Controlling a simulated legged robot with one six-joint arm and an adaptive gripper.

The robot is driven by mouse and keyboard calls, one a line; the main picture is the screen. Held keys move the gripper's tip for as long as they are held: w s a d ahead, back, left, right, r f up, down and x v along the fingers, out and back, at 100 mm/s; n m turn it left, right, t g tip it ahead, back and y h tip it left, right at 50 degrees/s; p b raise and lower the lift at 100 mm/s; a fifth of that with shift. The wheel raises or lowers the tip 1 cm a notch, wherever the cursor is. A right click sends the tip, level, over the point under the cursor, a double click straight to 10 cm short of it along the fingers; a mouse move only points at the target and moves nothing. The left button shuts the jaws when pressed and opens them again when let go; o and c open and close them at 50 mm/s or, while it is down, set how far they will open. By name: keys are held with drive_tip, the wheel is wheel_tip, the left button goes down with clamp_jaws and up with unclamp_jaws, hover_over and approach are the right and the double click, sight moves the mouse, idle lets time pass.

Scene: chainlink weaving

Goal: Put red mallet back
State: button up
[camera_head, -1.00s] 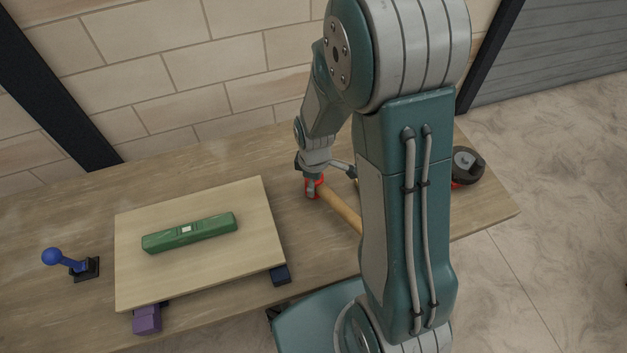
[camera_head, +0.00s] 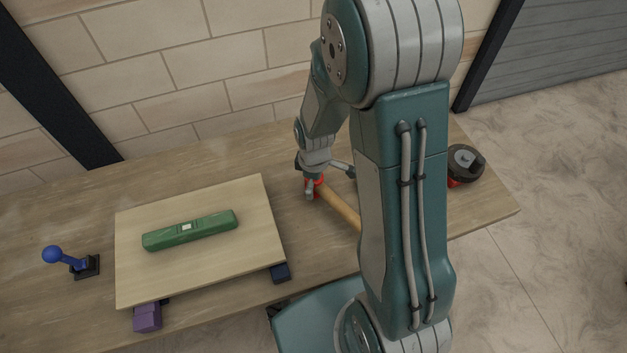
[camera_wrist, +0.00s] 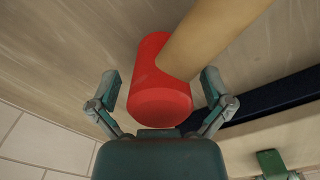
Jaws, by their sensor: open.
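The red mallet lies on the wooden table, with its red head (camera_head: 317,183) at my gripper and its tan handle (camera_head: 340,209) running toward the lower right, partly hidden behind my arm. In the wrist view the red head (camera_wrist: 160,98) sits between the two fingers of my gripper (camera_wrist: 161,76), and the handle (camera_wrist: 212,38) rises to the upper right. My gripper is open, with one finger on each side of the head. A small gap shows on both sides. In the head view my gripper (camera_head: 311,187) is down at the head and partly covers it.
A light wooden board (camera_head: 215,262) stands left of the mallet, with a green level (camera_head: 190,229) on it. A purple block (camera_head: 148,317) and a dark block (camera_head: 281,273) show at its near corners. A blue-knobbed stand (camera_head: 66,261) is far left, a tape measure (camera_head: 465,163) at right.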

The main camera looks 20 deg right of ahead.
drive_tip(key=shift+r, duration=0.1)
wheel_tip(320, 180, up, 11)
drive_tip(key=shift+f, duration=0.1)
drive_tip(key=shift+r, duration=0.45)
idle(0.4)
drive_tip(key=shift+s+r, duration=0.1)
drive_tip(key=shift+r, duration=0.2)
drive_tip(key=s+r+m+t, duration=0.5)
drive_tip(key=s+r+m, duration=0.6)
drive_tip(key=s+r, duration=0.3)
drive_tip(key=shift+r, duration=0.95)
